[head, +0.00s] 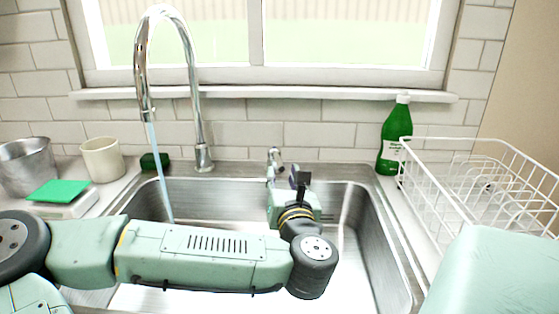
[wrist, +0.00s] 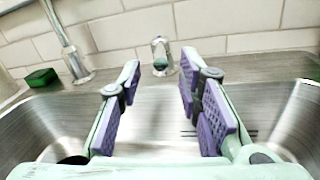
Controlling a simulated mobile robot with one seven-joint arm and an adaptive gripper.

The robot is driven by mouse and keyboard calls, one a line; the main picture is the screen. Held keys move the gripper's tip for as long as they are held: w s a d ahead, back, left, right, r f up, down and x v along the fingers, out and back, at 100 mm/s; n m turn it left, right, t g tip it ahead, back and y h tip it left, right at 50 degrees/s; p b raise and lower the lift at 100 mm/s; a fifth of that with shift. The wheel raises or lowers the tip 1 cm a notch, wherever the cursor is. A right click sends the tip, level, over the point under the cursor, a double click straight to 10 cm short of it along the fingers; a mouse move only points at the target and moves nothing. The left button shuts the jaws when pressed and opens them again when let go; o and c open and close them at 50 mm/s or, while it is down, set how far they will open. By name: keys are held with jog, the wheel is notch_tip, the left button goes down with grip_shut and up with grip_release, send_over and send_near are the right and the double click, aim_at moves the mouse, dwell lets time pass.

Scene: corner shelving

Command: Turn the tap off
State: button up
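A tall chrome gooseneck tap (head: 197,110) stands behind the sink, and a thin stream of water (head: 157,165) runs from its spout into the basin. Its base also shows at the left of the wrist view (wrist: 72,60). A separate small chrome tap handle (head: 273,160) stands on the rear rim of the sink; it shows in the wrist view (wrist: 161,53) too. My gripper (wrist: 160,78) is open and empty, with its purple-padded fingers on either side of the handle in the picture and short of it. In the head view my gripper (head: 297,180) is partly hidden by my wrist.
The steel sink (head: 365,215) lies below my arm. A green bottle (head: 394,135) and a white dish rack (head: 470,195) stand at the right. A green sponge (wrist: 40,77), a cream cup (head: 102,158) and a metal pot (head: 25,168) are at the left. A tiled wall closes the back.

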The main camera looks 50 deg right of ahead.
aim_at(279, 162)
jog(key=p+x, duration=0.1)
jog(key=x, duration=0.5)
jog(key=shift+c, duration=0.2)
grip_shut()
dwell(0.6)
